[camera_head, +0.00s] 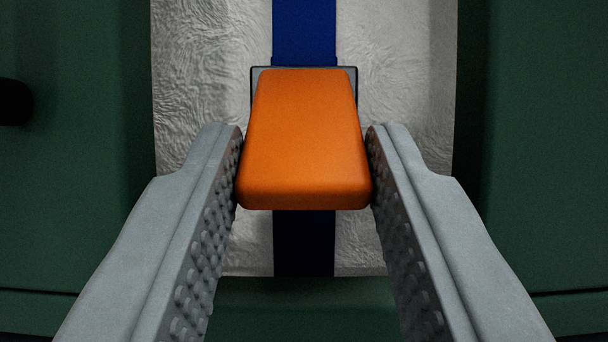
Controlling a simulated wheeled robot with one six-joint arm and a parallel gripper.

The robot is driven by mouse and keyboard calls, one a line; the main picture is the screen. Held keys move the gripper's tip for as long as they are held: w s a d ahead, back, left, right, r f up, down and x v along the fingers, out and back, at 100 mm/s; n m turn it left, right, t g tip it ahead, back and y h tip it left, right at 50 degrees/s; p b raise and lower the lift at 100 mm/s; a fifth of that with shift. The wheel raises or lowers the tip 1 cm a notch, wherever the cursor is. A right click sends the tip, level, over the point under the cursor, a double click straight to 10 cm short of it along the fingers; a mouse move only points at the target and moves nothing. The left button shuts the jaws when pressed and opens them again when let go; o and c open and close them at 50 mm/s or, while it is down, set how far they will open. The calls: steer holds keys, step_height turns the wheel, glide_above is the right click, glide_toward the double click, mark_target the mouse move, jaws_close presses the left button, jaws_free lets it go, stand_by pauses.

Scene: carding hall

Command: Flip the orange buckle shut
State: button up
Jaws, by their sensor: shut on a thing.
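The orange buckle (304,140) is a block-shaped lever in the middle of the view. Its far, narrower end meets a dark grey frame (254,88) on a blue strap (304,30). Its wide near end looks raised toward the camera, but the exact angle is hard to tell. My gripper (304,165) has its two grey studded fingers against the left and right sides of the buckle's near end, shut on it. The buckle hides part of the strap and most of the frame.
The strap runs over a whitish, wrinkled fibrous surface (210,70). Dark green housing (75,200) borders it on the left, right and near side. A dark rounded knob (14,101) sits at the left edge.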

steer(key=shift+w+f+t, duration=0.15)
steer(key=shift+f+t, duration=0.2)
steer(key=shift+t, duration=0.15)
steer(key=o, duration=1)
steer(key=v, duration=1.7)
steer(key=shift+s+f, duration=0.1)
steer(key=shift+s, duration=0.1)
